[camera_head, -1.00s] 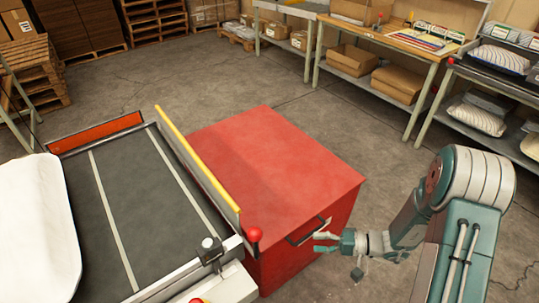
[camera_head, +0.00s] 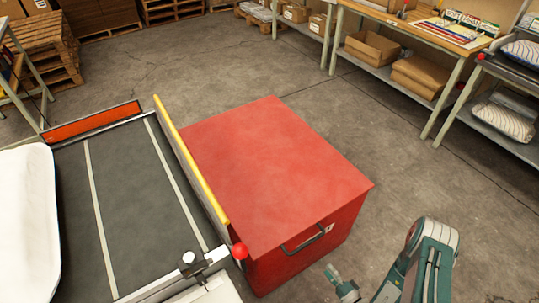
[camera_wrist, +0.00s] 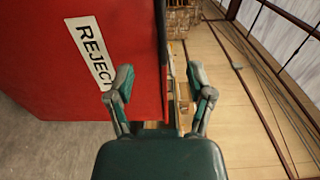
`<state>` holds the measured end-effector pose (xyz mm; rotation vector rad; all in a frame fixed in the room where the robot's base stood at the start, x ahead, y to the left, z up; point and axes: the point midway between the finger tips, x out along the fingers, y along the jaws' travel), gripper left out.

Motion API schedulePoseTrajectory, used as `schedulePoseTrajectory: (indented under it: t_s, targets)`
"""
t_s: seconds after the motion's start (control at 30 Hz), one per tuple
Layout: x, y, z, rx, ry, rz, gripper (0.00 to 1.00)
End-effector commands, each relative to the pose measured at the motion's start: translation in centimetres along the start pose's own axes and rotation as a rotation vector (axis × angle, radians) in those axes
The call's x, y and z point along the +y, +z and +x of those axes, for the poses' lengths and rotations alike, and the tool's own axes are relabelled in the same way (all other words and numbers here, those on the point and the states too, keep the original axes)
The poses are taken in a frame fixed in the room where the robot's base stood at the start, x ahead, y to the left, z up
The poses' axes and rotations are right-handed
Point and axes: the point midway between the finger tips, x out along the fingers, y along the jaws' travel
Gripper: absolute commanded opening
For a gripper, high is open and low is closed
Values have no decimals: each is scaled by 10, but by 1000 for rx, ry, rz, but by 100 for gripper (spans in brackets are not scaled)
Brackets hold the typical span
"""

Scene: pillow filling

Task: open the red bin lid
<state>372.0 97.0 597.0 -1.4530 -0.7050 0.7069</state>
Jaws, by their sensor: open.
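The red bin (camera_head: 275,165) stands on the floor right of the conveyor, its flat red lid lying closed. A dark bar handle (camera_head: 307,238) sits on the front side near the top edge. My gripper (camera_head: 340,280) is below and right of the handle in the head view, apart from it. In the wrist view my gripper (camera_wrist: 160,82) is open with nothing clearly between its fingers. There the red bin's side (camera_wrist: 60,50) fills the left, with a white REJECT label (camera_wrist: 90,52) close to one finger. I cannot make out the handle in the wrist view.
The conveyor (camera_head: 120,200) with a yellow side rail (camera_head: 190,160) stands left of the bin. A red knob (camera_head: 239,251) is at its near corner. A white pillow (camera_head: 25,220) lies at far left. Workbenches (camera_head: 440,45) stand behind; the floor right of the bin is clear.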

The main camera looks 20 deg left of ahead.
Motion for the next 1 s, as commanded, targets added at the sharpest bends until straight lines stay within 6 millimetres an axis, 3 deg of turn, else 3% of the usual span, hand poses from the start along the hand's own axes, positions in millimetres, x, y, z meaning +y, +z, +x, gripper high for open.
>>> schedulePoseTrajectory:
  t_s: [1.0]
  targets:
    - [-2,1,100,-7,-3,0,69]
